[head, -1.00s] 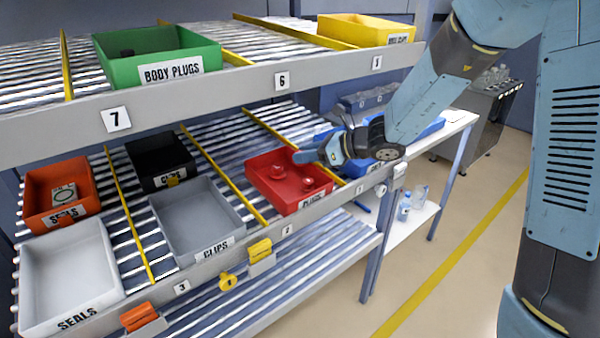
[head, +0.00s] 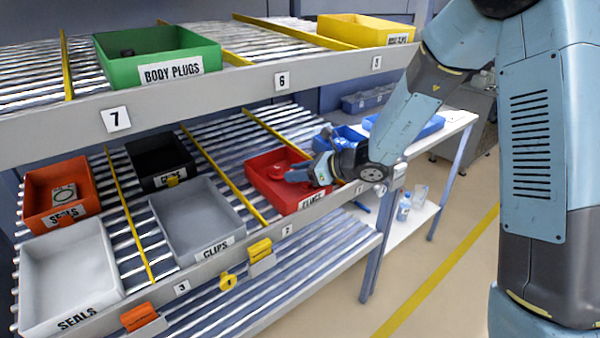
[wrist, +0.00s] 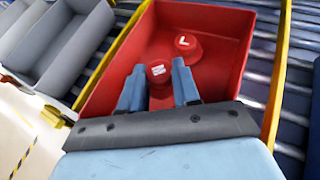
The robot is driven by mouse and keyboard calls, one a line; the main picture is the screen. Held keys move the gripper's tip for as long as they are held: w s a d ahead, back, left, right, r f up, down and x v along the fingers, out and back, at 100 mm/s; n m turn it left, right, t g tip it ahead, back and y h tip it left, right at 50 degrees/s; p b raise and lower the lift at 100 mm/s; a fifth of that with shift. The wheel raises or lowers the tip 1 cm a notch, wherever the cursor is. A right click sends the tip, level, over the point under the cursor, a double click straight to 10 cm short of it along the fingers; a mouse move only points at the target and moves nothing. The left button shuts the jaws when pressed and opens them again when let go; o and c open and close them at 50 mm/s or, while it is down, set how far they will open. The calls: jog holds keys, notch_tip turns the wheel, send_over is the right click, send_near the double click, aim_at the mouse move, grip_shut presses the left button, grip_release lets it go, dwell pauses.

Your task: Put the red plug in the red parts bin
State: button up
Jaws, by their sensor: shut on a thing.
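The red parts bin (head: 262,185), labelled PLUGS, sits on the middle shelf's rollers, and it also fills the upper wrist view (wrist: 118,75). My gripper (wrist: 158,68) reaches down inside the bin, its two blue fingers on either side of a red plug (wrist: 157,74) with a white mark on top. It is shut on this plug. A second red plug (wrist: 187,44), marked with a white L, stands in the bin just beyond the fingers. In the head view my gripper (head: 290,177) is low over the bin, and my wrist hides its right part.
A grey CLIPS bin (head: 237,240) and a black bin (head: 168,188) stand to the left. Yellow dividers (head: 226,180) run beside the bins. The upper shelf with a green BODY PLUGS bin (head: 105,62) lies above. A blue tray (head: 425,130) is on the bench behind.

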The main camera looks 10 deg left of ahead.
jog(key=shift+s+f, duration=0.1)
jog(key=shift+f, duration=0.35)
